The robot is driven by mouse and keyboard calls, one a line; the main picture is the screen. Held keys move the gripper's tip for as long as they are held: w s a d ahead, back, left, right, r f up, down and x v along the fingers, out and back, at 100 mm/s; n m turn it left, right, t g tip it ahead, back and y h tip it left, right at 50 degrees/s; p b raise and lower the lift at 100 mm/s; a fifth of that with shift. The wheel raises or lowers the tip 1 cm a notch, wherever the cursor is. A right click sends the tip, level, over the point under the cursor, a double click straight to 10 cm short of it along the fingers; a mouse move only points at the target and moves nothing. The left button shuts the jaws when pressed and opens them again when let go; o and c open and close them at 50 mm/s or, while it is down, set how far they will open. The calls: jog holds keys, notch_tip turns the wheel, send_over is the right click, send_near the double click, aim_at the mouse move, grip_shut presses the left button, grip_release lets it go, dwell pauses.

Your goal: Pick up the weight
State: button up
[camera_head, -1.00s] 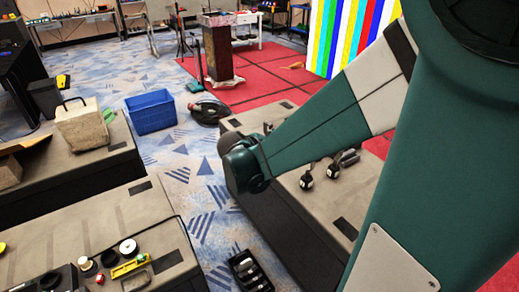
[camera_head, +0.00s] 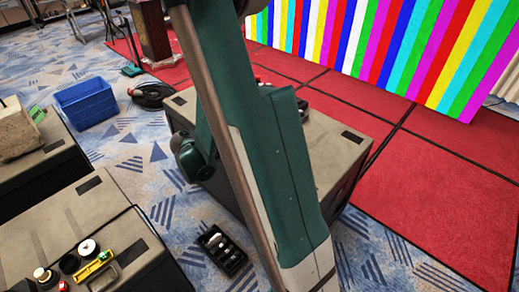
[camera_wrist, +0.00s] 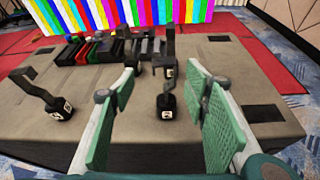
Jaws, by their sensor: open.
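Small black weights with hooked handles and white labels stand on a grey-brown case top in the wrist view. One weight (camera_wrist: 167,106) stands between my gripper's fingers and slightly beyond them, apart from both pads. A second weight (camera_wrist: 58,108) stands to the left, its handle leaning left. A third, with a tall hooked handle (camera_wrist: 168,48), is just behind the middle one. My gripper (camera_wrist: 162,84) is open and empty, with green pads facing each other. In the head view, my arm hides the gripper and the weights.
Several dark and coloured tools (camera_wrist: 88,50) lie on the case's far left part. The striped video wall (camera_head: 350,45) is behind. In the head view, the case (camera_head: 330,140) stands beside red floor panels (camera_head: 440,170). A black tray (camera_head: 222,250) lies on the carpet, and a blue tub (camera_head: 86,104) stands left.

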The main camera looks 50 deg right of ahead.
jog(key=shift+s+d+f+n+h, duration=0.15)
jog(key=shift+d+f+n+h, duration=0.15)
jog(key=shift+d+f, duration=0.25)
jog(key=shift+d, duration=0.15)
jog(key=shift+b+x, duration=0.35)
jog(key=shift+x, duration=0.85)
jog(key=shift+d, duration=0.1)
jog(key=shift+b+x, duration=0.75)
jog(key=shift+x, duration=1.7)
jog(key=shift+s+r, duration=0.1)
jog(key=shift+s, duration=0.1)
jog(key=shift+c, duration=0.4)
grip_shut()
